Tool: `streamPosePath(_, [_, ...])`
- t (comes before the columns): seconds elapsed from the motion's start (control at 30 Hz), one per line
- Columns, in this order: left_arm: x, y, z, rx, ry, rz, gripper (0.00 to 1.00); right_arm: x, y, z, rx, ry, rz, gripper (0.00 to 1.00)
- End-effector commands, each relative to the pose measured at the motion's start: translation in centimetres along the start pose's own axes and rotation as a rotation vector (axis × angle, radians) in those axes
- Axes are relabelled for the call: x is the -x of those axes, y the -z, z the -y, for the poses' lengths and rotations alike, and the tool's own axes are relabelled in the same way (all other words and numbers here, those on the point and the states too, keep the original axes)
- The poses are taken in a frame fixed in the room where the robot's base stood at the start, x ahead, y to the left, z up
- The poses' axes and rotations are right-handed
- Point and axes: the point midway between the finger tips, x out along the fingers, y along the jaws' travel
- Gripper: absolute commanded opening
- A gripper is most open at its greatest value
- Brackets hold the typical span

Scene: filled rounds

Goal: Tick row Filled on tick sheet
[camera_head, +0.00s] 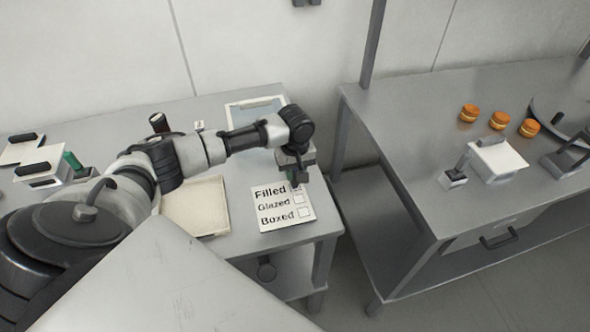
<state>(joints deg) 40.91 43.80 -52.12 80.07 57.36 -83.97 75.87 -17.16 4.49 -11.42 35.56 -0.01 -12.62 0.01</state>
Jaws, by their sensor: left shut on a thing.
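The tick sheet (283,217) is a white card lying flat near the front right corner of the left table. It has rows Filled, Glazed and Boxed, each with a box at its right. My left gripper (297,180) is over the upper right of the sheet, at the Filled row's box. It is shut on a small pen-like thing, mostly hidden by the fingers. The gripper partly covers the Filled box, so I cannot tell whether it bears a mark or whether the tip touches the paper. The Glazed and Boxed boxes look empty. My right gripper is not in view.
A gap separates this table from the right table (400,110), which holds orange-brown rounds (499,120), a white block (497,160) and a dark round pan (562,112).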

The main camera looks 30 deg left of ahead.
Motion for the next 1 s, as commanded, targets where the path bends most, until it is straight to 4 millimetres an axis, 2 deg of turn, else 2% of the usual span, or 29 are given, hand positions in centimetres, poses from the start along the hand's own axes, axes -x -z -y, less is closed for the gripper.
streamPosePath(1.0, [-0.02,-0.01,-0.02,-0.001,0.000,0.000,0.01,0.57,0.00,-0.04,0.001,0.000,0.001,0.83])
